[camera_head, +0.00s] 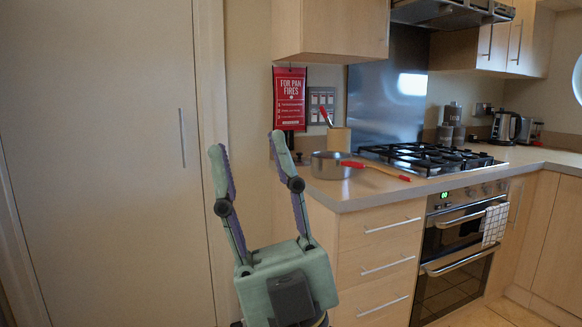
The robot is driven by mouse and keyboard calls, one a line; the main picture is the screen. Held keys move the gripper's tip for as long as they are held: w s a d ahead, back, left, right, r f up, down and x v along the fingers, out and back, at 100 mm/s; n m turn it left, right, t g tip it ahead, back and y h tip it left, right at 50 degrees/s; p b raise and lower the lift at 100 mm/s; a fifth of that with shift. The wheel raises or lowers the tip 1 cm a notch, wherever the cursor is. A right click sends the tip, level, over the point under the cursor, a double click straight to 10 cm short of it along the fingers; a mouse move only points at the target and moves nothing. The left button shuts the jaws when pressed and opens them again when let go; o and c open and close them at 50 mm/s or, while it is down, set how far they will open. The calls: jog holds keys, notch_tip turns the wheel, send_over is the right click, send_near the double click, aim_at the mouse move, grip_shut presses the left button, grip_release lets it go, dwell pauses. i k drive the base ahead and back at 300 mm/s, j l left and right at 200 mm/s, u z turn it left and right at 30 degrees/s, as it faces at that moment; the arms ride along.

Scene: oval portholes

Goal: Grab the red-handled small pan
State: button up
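A small metal pan (328,167) sits on the near left end of the counter. Its handle (385,171) points right toward the hob, with red at both ends and a lighter middle stretch. My gripper (248,145) is pale green with purple inner pads. It points up in the picture, wide open and empty, to the left of the pan. Its right finger overlaps the counter's left end in the picture. The gripper appears apart from the pan, and nothing hides the pan's handle.
The counter (425,187) has drawers and an oven (462,250) below. A gas hob (430,158) lies right of the pan. A utensil holder (339,138) stands behind it. A wall cabinet (330,28) hangs above. A tall door (105,165) fills the left.

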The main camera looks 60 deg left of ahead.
aim_at(325, 165)
jog(key=u, duration=1.4)
jog(key=i+l+z, duration=0.15)
jog(key=i+l, duration=0.55)
jog(key=i+l+z, duration=0.2)
jog(key=i+l, duration=0.5)
jog(key=i+j, duration=0.45)
jog(key=i+z, duration=0.05)
